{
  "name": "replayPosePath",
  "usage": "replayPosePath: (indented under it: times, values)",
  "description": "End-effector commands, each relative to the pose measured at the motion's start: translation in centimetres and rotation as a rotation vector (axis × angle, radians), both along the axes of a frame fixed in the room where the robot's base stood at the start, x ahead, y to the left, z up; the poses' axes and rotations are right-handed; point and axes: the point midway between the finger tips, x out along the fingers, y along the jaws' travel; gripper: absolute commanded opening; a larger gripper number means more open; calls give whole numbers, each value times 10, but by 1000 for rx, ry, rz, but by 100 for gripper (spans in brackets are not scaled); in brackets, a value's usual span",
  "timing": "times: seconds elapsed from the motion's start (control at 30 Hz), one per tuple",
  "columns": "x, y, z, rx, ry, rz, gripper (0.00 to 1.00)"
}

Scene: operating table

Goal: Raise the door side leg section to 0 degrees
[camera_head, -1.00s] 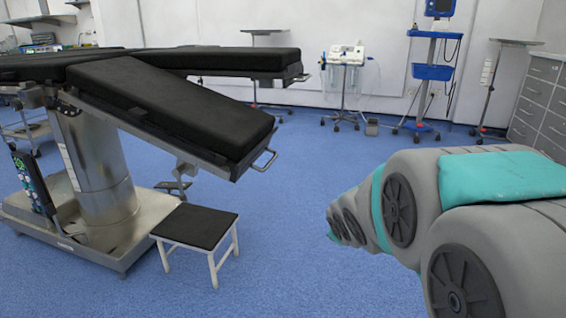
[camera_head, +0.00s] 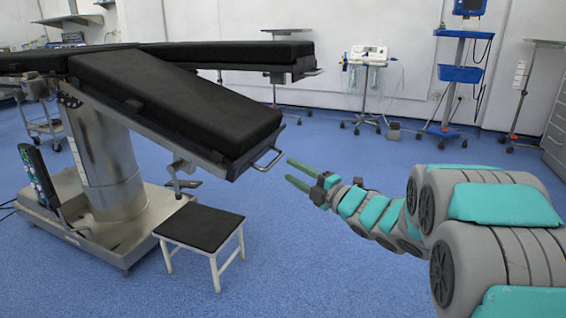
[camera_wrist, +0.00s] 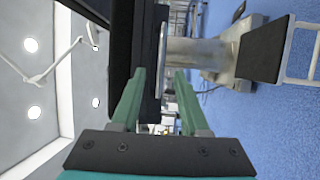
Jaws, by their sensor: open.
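The lowered leg section (camera_head: 180,100) of the operating table is a black pad that slopes down toward my side. A metal loop handle (camera_head: 270,158) sticks out at its low end. The other leg section (camera_head: 230,53) lies about level behind it. My gripper (camera_head: 289,171) has green fingers, is open and empty, and points left just right of the handle, apart from it as far as I can tell. In the sideways wrist view the open fingers (camera_wrist: 159,72) point along the dark leg section (camera_wrist: 120,40), and the handle (camera_wrist: 163,45) appears ahead between them.
A black-topped step stool (camera_head: 200,228) stands under the lowered end. The metal table column (camera_head: 108,165) and its base (camera_head: 110,235) are at the left. A blue equipment cart (camera_head: 458,75) and a wheeled stand (camera_head: 367,85) are by the back wall. The blue floor between is clear.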

Motion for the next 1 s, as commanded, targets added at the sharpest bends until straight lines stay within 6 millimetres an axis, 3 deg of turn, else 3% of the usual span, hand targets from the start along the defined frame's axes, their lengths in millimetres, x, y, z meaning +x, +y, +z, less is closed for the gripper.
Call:
replayPosePath:
  times: [0.6, 0.97, 1.0]
  values:
    - [47, 53, 7, 1, 1, 1, 45]
    - [51, 55, 7, 1, 2, -2, 45]
    - [51, 55, 7, 1, 2, -2, 40]
